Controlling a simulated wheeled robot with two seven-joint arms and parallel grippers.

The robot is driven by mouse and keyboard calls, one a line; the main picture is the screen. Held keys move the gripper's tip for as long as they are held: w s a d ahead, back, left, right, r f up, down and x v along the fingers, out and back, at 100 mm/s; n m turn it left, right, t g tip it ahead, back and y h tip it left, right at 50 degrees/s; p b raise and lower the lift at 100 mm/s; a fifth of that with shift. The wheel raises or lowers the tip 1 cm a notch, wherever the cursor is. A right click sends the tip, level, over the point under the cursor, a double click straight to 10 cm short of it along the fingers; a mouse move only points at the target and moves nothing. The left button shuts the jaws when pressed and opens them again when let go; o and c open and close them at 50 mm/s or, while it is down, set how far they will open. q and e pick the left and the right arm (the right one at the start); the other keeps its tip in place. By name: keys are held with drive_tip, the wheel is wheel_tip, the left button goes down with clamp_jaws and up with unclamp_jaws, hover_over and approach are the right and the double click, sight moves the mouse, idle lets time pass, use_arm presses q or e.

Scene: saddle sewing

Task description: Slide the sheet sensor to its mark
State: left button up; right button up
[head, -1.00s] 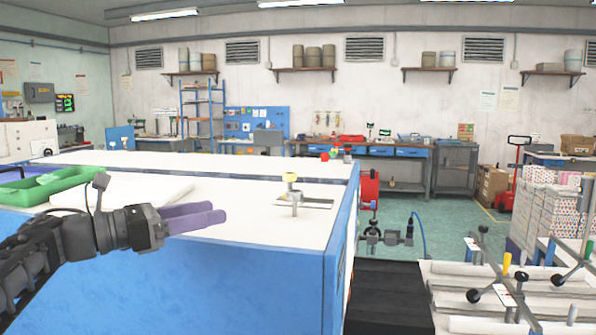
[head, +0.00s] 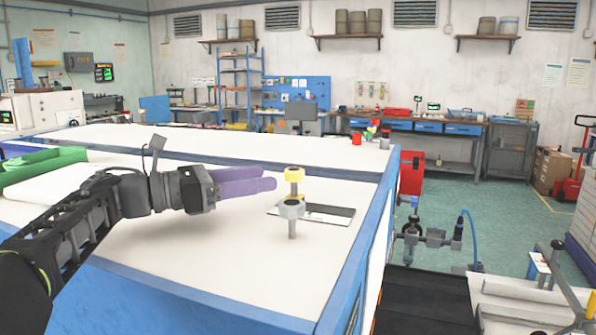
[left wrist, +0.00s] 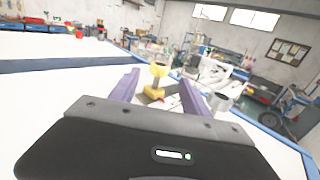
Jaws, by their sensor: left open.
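The sheet sensor appears to be the small post with a yellow round cap (head: 294,175) on the white table top; its lower part is partly hidden in the head view. In the left wrist view the yellow cap (left wrist: 158,70) and a yellow lower block stand ahead, framed between my purple fingers. My left gripper (head: 270,179) is open and empty, just left of the yellow cap. A flat dark and white plate (head: 330,213) lies beside the posts. I cannot make out the mark. My right gripper is out of view.
The white table (head: 210,255) has a blue edge, with clear room in front of the posts. A green tray (head: 45,165) lies at the left. A second white surface (head: 230,143) runs behind. Pipe fittings (head: 430,237) and a dark walkway (head: 425,300) are at the right.

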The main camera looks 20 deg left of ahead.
sight(285, 174)
use_arm(q)
drive_tip(key=p+x, duration=0.2)
drive_tip(key=x, duration=0.4)
drive_tip(key=shift+w+d, duration=0.2)
drive_tip(key=shift+w, duration=0.05)
drive_tip(key=shift+w+d, duration=0.4)
drive_tip(key=shift+w, duration=0.1)
clamp_jaws()
